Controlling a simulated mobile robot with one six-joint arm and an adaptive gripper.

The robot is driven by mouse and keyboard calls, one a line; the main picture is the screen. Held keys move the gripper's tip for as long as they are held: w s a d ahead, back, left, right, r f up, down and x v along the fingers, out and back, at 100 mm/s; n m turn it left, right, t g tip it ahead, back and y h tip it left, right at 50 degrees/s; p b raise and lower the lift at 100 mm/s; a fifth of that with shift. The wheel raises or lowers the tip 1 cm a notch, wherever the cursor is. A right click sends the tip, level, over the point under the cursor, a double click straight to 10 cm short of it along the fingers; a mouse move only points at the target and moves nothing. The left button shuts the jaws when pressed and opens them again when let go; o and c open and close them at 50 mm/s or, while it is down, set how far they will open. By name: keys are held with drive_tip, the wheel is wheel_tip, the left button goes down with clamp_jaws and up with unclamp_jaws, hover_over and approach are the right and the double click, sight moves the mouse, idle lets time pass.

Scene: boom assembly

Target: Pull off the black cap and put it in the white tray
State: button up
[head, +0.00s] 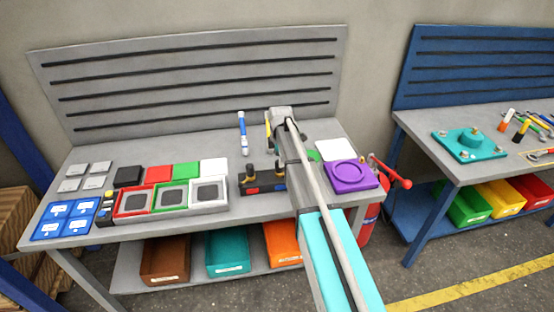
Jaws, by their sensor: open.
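A dark block (262,188) with red and blue marks stands at the table's front, left of my arm. Black cap-like tops (278,167) stick up from it; which is the black cap I cannot tell. A flat white square (214,166) ends a row of coloured squares, and a white-framed tray (210,194) with a dark middle lies before it. Another white piece (336,149) lies right of my arm. Which is the white tray is unclear. My gripper (282,128) is open at the arm's end, over the table's back, behind the block; its fingers are mostly hidden.
A blue-and-white pen-like tool (243,133) stands behind the block. A purple plate (350,176) lies right of my arm. Blue cards (62,218) and grey tiles fill the left end. A slotted grey panel (190,80) rises behind. A blue bench (450,150) stands at right.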

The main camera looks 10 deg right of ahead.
drive_tip(key=shift+f+b, duration=1.65)
drive_tip(key=shift+f, duration=0.35)
clamp_jaws()
